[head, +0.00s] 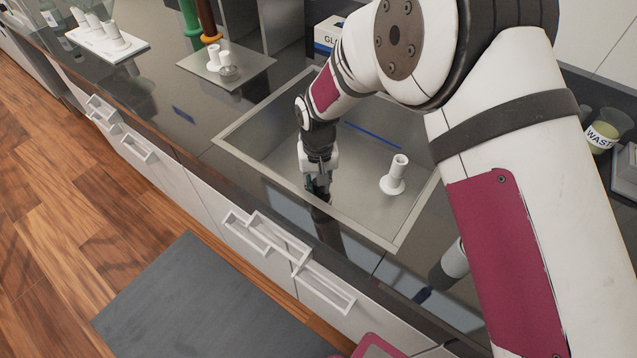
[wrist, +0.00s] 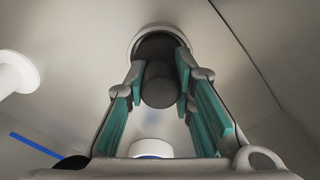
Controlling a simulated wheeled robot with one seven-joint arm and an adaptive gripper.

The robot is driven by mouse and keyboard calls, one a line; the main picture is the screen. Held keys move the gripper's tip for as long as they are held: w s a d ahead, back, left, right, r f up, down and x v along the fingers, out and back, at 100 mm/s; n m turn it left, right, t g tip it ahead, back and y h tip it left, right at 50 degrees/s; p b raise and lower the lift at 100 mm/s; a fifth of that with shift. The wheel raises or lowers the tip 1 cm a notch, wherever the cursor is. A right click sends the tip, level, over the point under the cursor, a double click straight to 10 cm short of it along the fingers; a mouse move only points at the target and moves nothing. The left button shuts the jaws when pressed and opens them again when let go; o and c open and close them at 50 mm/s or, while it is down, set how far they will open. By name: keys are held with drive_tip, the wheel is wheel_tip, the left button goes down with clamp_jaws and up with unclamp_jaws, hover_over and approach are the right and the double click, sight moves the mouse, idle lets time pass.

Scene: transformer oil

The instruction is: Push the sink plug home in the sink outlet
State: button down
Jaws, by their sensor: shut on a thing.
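My gripper (head: 318,186) points down inside the sink, close to its front wall. In the wrist view, my gripper (wrist: 158,92) has its teal pads closed on the sides of a dark grey round sink plug (wrist: 160,88). The sink outlet shows as a dark round opening with a pale rim (wrist: 139,33) just beyond the plug. The plug overlaps the near part of the opening. I cannot tell whether it is inside the outlet or above it. In the head view the plug and outlet are not clear behind my gripper and the sink edge.
A white flanged upright tube (head: 397,175) stands in the sink (head: 272,160), right of my gripper. A blue strip (head: 373,135) lies behind. A tray (head: 225,72) with small pieces stands on the back-left counter. A waste beaker (head: 607,131) is at the right.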

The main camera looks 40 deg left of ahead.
drive_tip(key=shift+f, duration=0.4)
drive_tip(key=c, duration=1.3)
unclamp_jaws()
wheel_tip(320, 180, up, 12)
